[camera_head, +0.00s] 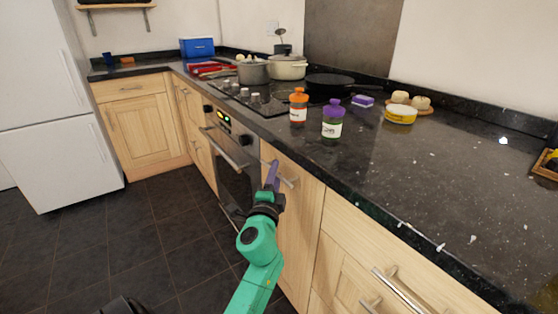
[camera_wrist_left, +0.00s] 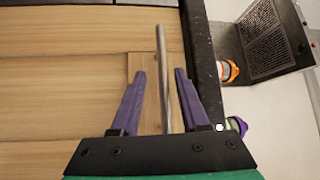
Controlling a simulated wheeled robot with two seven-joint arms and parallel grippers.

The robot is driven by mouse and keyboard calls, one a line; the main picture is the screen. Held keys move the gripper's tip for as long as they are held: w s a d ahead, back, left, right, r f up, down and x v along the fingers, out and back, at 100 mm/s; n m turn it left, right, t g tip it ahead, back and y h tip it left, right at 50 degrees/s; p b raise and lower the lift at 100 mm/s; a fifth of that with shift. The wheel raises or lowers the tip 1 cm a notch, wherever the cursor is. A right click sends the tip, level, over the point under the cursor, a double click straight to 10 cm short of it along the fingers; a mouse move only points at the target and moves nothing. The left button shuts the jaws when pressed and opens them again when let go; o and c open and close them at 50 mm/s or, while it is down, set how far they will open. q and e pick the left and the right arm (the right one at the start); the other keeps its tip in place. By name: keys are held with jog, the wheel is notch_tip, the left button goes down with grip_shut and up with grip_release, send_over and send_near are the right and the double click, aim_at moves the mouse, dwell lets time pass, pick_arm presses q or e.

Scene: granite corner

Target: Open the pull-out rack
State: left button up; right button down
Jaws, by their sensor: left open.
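The pull-out rack is closed behind a narrow light-wood front (camera_head: 300,225) just right of the oven. Its metal bar handle (camera_head: 287,180) is near the top of the front, partly hidden by my gripper. My left gripper (camera_head: 272,174), with purple fingers on a green arm, is at this handle. In the left wrist view the handle bar (camera_wrist_left: 161,45) runs between the two open fingers (camera_wrist_left: 160,72), with gaps on both sides. The fingers do not close on it. My right gripper does not show.
The oven (camera_head: 233,165) is left of the front, and a drawer with a bar handle (camera_head: 400,290) is right of it. The dark countertop (camera_head: 400,165) overhangs above, holding an orange-capped jar (camera_head: 298,107) and a purple-capped jar (camera_head: 332,120). The dark tiled floor (camera_head: 150,235) is clear.

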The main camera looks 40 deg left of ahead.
pick_arm(q)
jog(key=shift+w, duration=0.15)
jog(key=shift+d+r, duration=0.1)
jog(key=shift+r, duration=0.1)
jog(key=shift+s, duration=0.2)
grip_shut()
jog(key=shift+r, duration=0.1)
dwell(0.9)
